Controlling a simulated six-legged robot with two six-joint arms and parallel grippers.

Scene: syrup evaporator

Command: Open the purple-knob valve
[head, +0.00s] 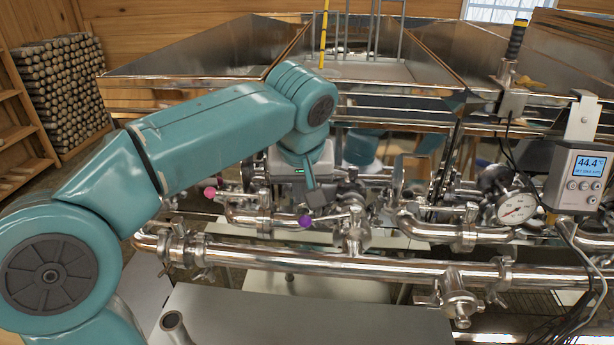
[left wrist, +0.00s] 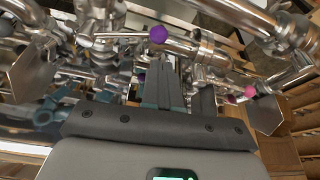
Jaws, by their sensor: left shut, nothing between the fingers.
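The purple knob (head: 305,221) sits on the end of a thin metal lever. The lever runs right to a valve body (head: 354,232) on the polished pipework. In the left wrist view the purple knob (left wrist: 158,34) is just beyond the fingertips, with its lever (left wrist: 118,36) running left. My left gripper (head: 313,204) points down just above the knob; its fingers are shut and empty. They also show in the left wrist view (left wrist: 167,62). I cannot tell whether the fingertips touch the knob. My right gripper is not in view.
A pink knob (head: 210,192) is on another lever to the left. A smaller purple knob (left wrist: 141,78) shows in the left wrist view. A long steel pipe (head: 330,262) crosses in front. A dial gauge (head: 516,208) and a temperature display (head: 583,176) are at the right.

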